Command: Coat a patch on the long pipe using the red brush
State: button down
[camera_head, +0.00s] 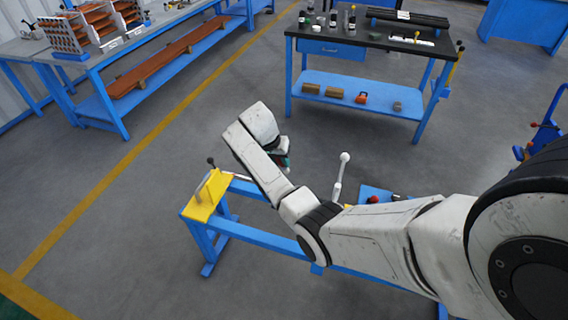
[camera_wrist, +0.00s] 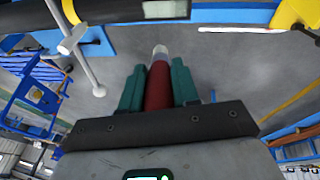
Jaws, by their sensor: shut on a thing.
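In the wrist view my gripper (camera_wrist: 159,75) has two green fingers shut on a red brush (camera_wrist: 158,88). The brush points away from my gripper, and its pale tip (camera_wrist: 160,51) is over the grey floor, apart from other things. In the head view my gripper is mostly hidden behind my arm, with a bit of green showing. A dark tube-like thing (camera_wrist: 100,11) crosses the top left of the wrist view; I cannot tell whether it is the long pipe. In the head view my arm covers much of the blue stand (camera_head: 260,238).
The stand has a yellow end plate (camera_head: 202,200) with a clamp handle. A white upright post (camera_head: 341,178) rises beside my arm. A black-topped workbench (camera_head: 370,38) with bottles stands behind. A blue bench (camera_head: 108,65) is at left. Open floor lies between.

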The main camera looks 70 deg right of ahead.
notch_tip(320, 180, down, 5)
jog(key=b, duration=0.4)
jog(key=shift+s+r, duration=0.1)
jog(key=shift+r, duration=0.05)
